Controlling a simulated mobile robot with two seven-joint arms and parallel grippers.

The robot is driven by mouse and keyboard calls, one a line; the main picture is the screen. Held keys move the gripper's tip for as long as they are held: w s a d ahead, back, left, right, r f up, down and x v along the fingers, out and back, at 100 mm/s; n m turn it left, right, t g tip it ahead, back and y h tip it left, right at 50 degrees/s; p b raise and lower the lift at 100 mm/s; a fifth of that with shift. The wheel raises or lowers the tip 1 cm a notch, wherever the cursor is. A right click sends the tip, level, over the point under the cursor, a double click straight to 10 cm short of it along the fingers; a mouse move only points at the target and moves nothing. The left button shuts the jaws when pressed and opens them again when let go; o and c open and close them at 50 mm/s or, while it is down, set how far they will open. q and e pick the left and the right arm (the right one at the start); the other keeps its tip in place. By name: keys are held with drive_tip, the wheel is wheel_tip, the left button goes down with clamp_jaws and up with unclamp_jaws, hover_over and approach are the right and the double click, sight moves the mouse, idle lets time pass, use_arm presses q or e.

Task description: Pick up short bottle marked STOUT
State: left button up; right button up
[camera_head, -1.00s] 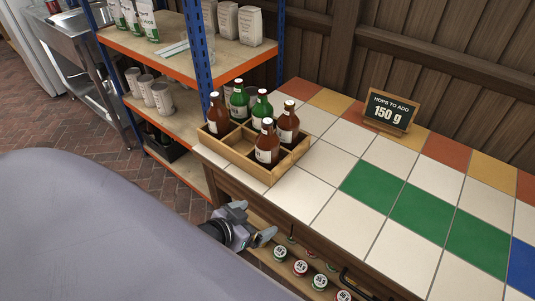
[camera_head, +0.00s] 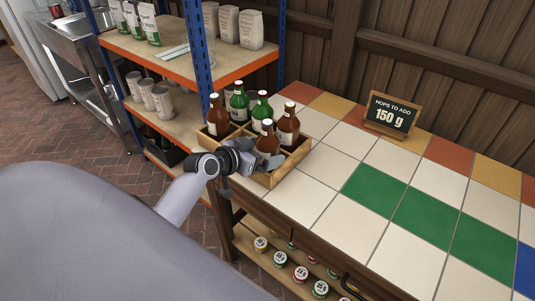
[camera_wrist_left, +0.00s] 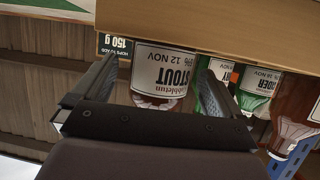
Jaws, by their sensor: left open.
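A short brown bottle (camera_head: 267,139) stands in the front of a wooden crate (camera_head: 262,180) on the tiled counter. In the left wrist view, which is upside down, its label reads STOUT (camera_wrist_left: 172,75). My left gripper (camera_head: 252,162) is at the crate's front-left side, right by this bottle, partly hiding it. In the wrist view the open fingers (camera_wrist_left: 157,68) stand on either side of the bottle, with gaps visible; I cannot tell if either touches it. My right gripper is not in view.
Other bottles share the crate: a brown one (camera_head: 288,125) at right, two green ones (camera_head: 262,108) behind, and another brown one (camera_head: 217,117) at left. A sign (camera_head: 391,113) reads 150 g. The counter's right is clear.

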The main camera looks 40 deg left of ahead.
use_arm(q)
drive_tip(key=shift+x, duration=1.25)
drive_tip(key=c, duration=1.4)
drive_tip(key=shift+r, duration=0.1)
drive_tip(key=shift+c, duration=0.4)
drive_tip(key=shift+r, duration=0.1)
